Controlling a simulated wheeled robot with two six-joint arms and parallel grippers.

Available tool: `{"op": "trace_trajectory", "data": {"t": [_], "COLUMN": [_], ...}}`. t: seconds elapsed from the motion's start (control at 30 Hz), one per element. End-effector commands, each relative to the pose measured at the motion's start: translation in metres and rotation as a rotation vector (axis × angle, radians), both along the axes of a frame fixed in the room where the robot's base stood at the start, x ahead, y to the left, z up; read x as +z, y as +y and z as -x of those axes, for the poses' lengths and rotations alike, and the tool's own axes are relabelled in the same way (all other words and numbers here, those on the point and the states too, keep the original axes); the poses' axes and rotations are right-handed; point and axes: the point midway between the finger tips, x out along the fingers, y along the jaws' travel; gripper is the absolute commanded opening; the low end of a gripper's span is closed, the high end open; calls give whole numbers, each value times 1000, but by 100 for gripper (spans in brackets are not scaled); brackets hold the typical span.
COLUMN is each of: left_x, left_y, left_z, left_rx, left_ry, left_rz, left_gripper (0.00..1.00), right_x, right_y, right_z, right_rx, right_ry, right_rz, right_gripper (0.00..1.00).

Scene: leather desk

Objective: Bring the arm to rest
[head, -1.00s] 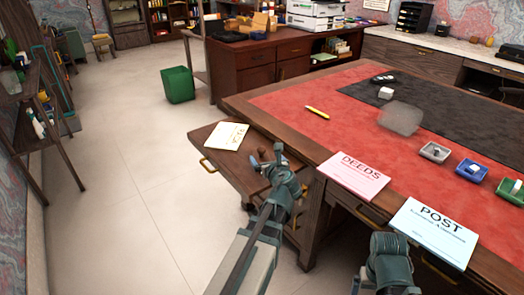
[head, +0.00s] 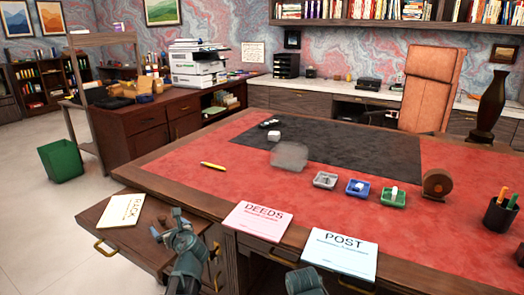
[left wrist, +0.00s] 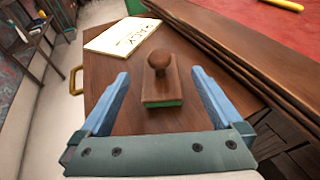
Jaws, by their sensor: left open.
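My left gripper (head: 167,223) is over the pulled-out wooden surface at the desk's left front corner. In the left wrist view its two blue fingers (left wrist: 160,80) are spread wide. A wooden stamp (left wrist: 160,82) with a round knob and a green base stands upright on that surface. It appears between the fingers with a gap on each side, so the gripper is empty. Part of my right arm (head: 305,281) shows at the bottom edge of the head view; its jaws are out of sight.
A cream RACK card (head: 121,211) lies on the pulled-out surface (head: 150,262). Small grey (head: 325,181), blue (head: 359,188) and green (head: 392,198) trays stand farther back.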

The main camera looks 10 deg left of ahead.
Motion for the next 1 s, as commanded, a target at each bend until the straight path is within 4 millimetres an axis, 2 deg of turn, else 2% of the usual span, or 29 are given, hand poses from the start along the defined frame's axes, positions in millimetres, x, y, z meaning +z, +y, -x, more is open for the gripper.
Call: {"op": "trace_trajectory", "data": {"t": [0.03,0.2,0.5,1.0], "left_x": [-6,-16,-26,-28], "left_y": [8,30,56,58], "left_z": [-11,-32,-57,-59], "left_rx": [2,2,1,-1], "left_ry": [0,0,0,0], "left_rz": [0,0,0,0], "left_gripper": [100,100,100,100], "right_x": [-6,-15,-26,-28], "right_y": [0,0,0,0], "right_z": [0,0,0,0], "right_rx": [0,0,0,0], "right_ry": [0,0,0,0], "right_rz": [0,0,1,1], "right_gripper": [100,100,100,100]}}
